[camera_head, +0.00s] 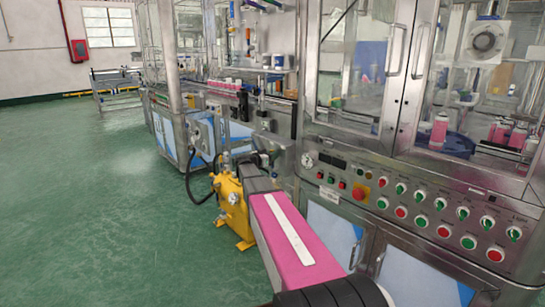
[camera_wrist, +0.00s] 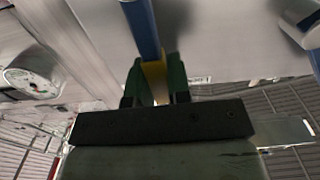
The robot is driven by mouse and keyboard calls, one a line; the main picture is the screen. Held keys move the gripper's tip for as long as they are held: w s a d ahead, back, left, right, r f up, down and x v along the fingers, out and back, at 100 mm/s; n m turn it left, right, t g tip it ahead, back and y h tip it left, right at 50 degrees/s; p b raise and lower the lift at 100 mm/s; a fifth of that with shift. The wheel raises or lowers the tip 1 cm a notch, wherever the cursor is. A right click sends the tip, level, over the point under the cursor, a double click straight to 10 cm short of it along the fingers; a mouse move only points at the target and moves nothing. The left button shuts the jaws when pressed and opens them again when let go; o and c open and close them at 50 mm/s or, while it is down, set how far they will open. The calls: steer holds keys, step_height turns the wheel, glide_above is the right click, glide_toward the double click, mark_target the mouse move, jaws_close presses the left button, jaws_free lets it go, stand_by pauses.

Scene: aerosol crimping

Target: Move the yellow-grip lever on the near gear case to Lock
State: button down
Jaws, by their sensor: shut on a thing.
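The near gear case is a yellow housing (camera_head: 233,208) with a round gauge, standing on the green floor left of my arm in the head view. In the wrist view, the lever is a blue bar (camera_wrist: 141,25) ending in a yellow grip (camera_wrist: 154,72). My gripper (camera_wrist: 156,68) has its two dark green fingers shut on the yellow grip, one on each side. In the head view, my arm hides the lever and most of the gripper. I cannot read any Lock marking or the lever's position.
A steel control panel (camera_head: 420,200) with several red and green buttons and knobs stands close on the right. A black hose (camera_head: 191,180) loops left of the gear case. A round gauge (camera_wrist: 32,80) shows in the wrist view. Open green floor (camera_head: 90,200) lies left.

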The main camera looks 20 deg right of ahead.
steer(key=shift+w, duration=0.1)
steer(key=shift+w+a+f+n, duration=0.2)
steer(key=shift+w+n, duration=0.35)
steer(key=shift+n, duration=0.45)
steer(key=shift+w+a+f+n, duration=0.25)
steer(key=shift+w+n, duration=0.35)
steer(key=shift+n, duration=0.4)
steer(key=shift+w+a+f+n, duration=0.2)
steer(key=shift+w+n, duration=0.35)
steer(key=shift+n, duration=0.45)
steer(key=c, duration=1.1)
jaws_free()
steer(key=shift+o, duration=0.2)
steer(key=v, duration=1)
steer(key=shift+a, duration=0.4)
steer(key=shift+s+r, duration=0.1)
